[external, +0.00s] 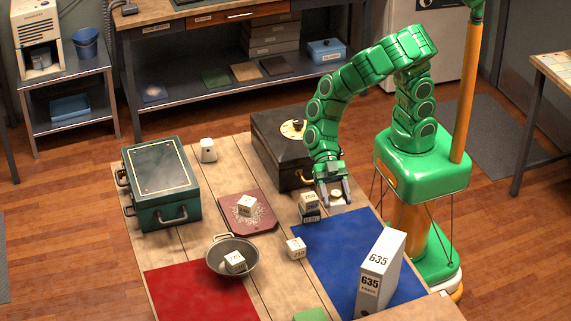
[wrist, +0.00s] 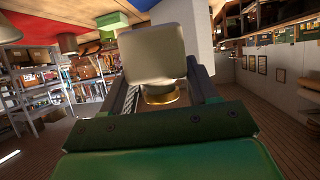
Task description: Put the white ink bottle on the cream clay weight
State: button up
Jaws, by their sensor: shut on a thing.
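My gripper (external: 335,194) is above the far edge of the blue mat, shut on a small pale bottle with a gold cap, which looks like the white ink bottle (wrist: 152,55). In the wrist view its pale body sits between the fingers, with the gold cap towards the palm. Several cream cubes with dark markings could be the clay weight. One stands on the table (external: 296,248), one is in the pan (external: 235,261), one is on the reddish board (external: 246,205), and one sits on a dark block (external: 309,200) just left of my gripper. I cannot tell which is meant.
A tall white box marked 635 (external: 382,270) stands on the blue mat (external: 325,255). A dark case (external: 275,150) is behind my gripper. A green chest (external: 160,183) and a white container (external: 208,150) stand at left.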

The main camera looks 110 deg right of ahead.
jog(key=w+d+r+m+t+h, duration=0.15)
jog(key=w+d, duration=0.25)
jog(key=d, duration=0.4)
jog(key=w+d+r+m+t, duration=0.1)
jog(key=w+d+m+t, duration=0.25)
jog(key=d, duration=0.55)
jog(key=w+d+r+m+t+h, duration=0.1)
jog(key=w+d, duration=0.4)
jog(key=d, duration=0.3)
jog(key=d+r+m+t+h, duration=0.2)
jog(key=d+m+h, duration=0.1)
jog(key=d, duration=1)
jog(key=d+r+m+t+h, duration=0.1)
jog(key=d+m+t+h, duration=0.15)
jog(key=d, duration=0.95)
send_over(207, 141)
jog(key=shift+g, duration=0.25)
jog(key=shift+w+a+f, duration=0.1)
jog(key=shift+f, duration=6.2)
jog(key=shift+f, duration=0.1)
